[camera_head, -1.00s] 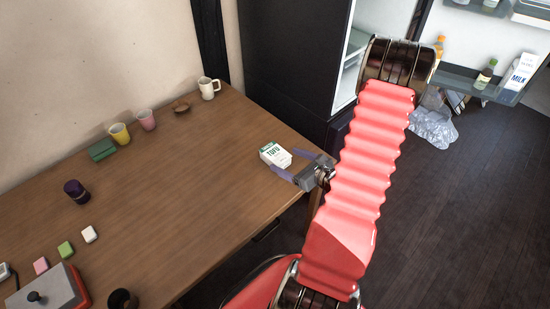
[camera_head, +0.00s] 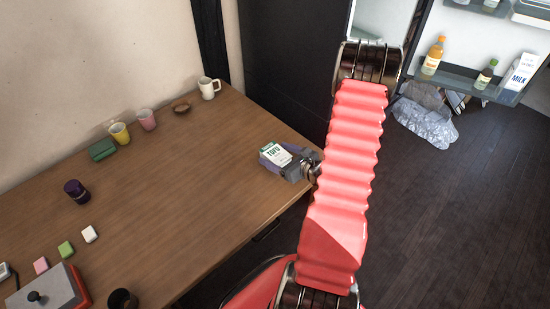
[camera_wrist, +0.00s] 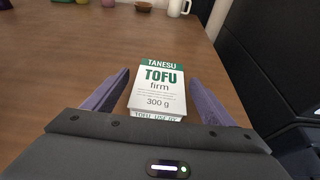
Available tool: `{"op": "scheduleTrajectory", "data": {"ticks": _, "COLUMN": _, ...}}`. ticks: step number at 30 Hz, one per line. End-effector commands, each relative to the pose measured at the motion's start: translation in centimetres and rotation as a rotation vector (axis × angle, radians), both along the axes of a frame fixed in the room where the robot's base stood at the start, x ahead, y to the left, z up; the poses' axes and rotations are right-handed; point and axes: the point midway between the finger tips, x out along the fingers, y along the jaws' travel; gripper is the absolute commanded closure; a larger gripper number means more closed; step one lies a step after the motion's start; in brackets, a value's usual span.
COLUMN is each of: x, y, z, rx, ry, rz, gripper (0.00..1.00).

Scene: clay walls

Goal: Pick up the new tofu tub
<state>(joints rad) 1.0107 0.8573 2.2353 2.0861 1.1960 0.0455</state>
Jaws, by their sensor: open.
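The tofu tub (camera_head: 275,154) is a white box with green bands and the word TOFU, on the wooden table near its right edge. In the wrist view the tub (camera_wrist: 158,90) lies label up, between the two purple fingers of my gripper (camera_wrist: 155,92). The fingers are open, one on each side, with a small gap visible at least near their bases. In the head view my gripper (camera_head: 274,157) reaches in from the right at the tub.
The table (camera_head: 190,190) is clear around the tub. A white mug (camera_head: 208,88), a brown bowl (camera_head: 181,107), pink cup (camera_head: 146,120), yellow cup (camera_head: 120,134) and green box (camera_head: 103,149) line its back. A dark fridge (camera_head: 290,70) stands behind. Bottles and a milk carton (camera_head: 521,72) are on shelves.

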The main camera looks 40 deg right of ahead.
Motion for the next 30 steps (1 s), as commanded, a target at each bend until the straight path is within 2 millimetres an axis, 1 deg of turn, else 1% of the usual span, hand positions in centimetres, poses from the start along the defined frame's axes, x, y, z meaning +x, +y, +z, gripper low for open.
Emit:
{"op": "scheduleTrajectory", "data": {"ticks": 1, "x": 0.49, "y": 0.04, "z": -0.18, "rx": -0.001, "ry": 0.000, "rz": 0.001, "gripper": 0.22}}
{"op": "scheduleTrajectory", "data": {"ticks": 4, "x": 0.93, "y": 0.08, "z": -0.35, "rx": 0.000, "ry": 0.000, "rz": 0.001, "gripper": 0.22}}
{"op": "scheduleTrajectory", "data": {"ticks": 20, "x": 0.95, "y": 0.01, "z": -0.34, "rx": 0.000, "ry": 0.000, "rz": -0.001, "gripper": 0.22}}
{"op": "scheduleTrajectory", "data": {"ticks": 30, "x": 0.94, "y": 0.01, "z": -0.33, "rx": 0.000, "ry": 0.000, "rz": -0.001, "gripper": 0.46}}
